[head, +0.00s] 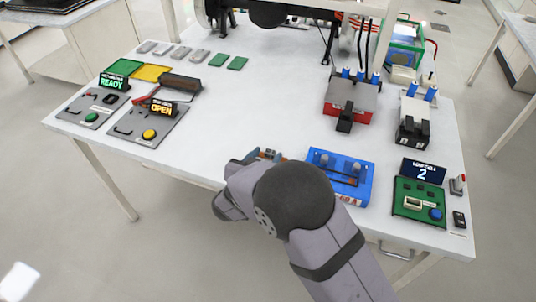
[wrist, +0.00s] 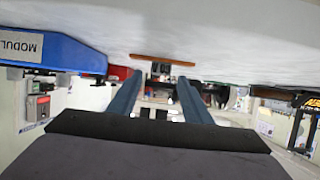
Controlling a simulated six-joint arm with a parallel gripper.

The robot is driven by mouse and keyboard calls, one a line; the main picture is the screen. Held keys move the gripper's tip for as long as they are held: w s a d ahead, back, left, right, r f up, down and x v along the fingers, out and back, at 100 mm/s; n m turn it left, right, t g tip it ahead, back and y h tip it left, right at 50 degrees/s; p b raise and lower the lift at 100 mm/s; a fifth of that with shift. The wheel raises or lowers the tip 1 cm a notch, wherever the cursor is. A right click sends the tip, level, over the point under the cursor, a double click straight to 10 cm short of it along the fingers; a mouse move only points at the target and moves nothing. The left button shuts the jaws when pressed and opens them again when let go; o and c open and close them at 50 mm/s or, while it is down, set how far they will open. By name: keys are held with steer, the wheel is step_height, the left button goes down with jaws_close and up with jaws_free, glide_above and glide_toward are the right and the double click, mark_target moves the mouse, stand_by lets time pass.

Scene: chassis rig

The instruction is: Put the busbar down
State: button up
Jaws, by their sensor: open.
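The busbar, a thin copper-brown bar (wrist: 162,60), lies against the white tabletop just beyond my fingertips in the wrist view. My gripper (wrist: 160,78) is open, its two blue-grey fingers apart with nothing gripped between them. In the head view my gripper (head: 264,155) is low at the table's front edge, left of the blue module (head: 364,188). Only a small brownish bit shows at the fingers there; my wrist hides the rest. I cannot tell whether the fingertips touch the bar.
The blue module stands close to my gripper and also shows in the wrist view (wrist: 60,52). A green board with a display (head: 421,200) stands right of it. A red-and-grey unit (head: 350,98) is behind. The table's middle (head: 250,110) is clear.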

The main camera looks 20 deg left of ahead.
steer(key=b+v, duration=0.1)
steer(key=v, duration=0.9)
steer(key=shift+w, duration=0.15)
